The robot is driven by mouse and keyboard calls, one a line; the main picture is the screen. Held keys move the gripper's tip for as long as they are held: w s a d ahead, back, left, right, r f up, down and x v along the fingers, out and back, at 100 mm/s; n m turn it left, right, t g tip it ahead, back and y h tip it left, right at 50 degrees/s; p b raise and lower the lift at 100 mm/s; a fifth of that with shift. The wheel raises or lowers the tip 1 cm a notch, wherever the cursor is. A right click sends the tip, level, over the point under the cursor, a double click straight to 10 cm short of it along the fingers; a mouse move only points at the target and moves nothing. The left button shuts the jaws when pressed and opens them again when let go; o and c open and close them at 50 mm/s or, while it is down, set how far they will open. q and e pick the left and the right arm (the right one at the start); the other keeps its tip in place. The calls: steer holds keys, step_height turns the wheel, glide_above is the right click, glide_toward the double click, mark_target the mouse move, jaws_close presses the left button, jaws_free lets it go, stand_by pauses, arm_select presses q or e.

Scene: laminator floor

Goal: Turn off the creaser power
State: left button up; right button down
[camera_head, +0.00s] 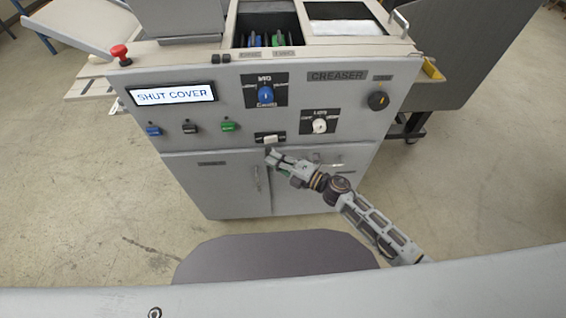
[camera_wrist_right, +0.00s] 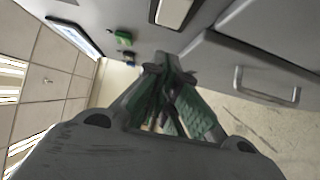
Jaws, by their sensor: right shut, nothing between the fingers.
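The creaser (camera_head: 340,91) is a grey cabinet ahead of me with a control panel. Its display (camera_head: 172,94) reads "SHUT COVER". A white rocker switch (camera_head: 270,139) sits on a dark plate low on the panel; it also shows at the top of the right wrist view (camera_wrist_right: 172,12). My right gripper (camera_head: 270,152) is shut and empty, with its tips just below that switch, close to the cabinet front. I cannot tell whether the tips touch the panel. In the right wrist view the fingertips (camera_wrist_right: 168,66) are together. My left gripper is out of view.
The panel also has a blue knob (camera_head: 265,95), a white knob (camera_head: 319,126), a black knob (camera_head: 378,100), a red emergency button (camera_head: 120,53) and a green button (camera_head: 230,126). Cabinet doors with handles (camera_head: 256,178) lie below.

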mark_target(271, 140)
steer(key=shift+w+a, duration=0.2)
steer(key=shift+w, duration=0.85)
steer(key=shift+w+a, duration=0.2)
steer(key=shift+w, duration=0.8)
steer(key=shift+w+a, duration=0.1)
steer(key=shift+a, duration=0.05)
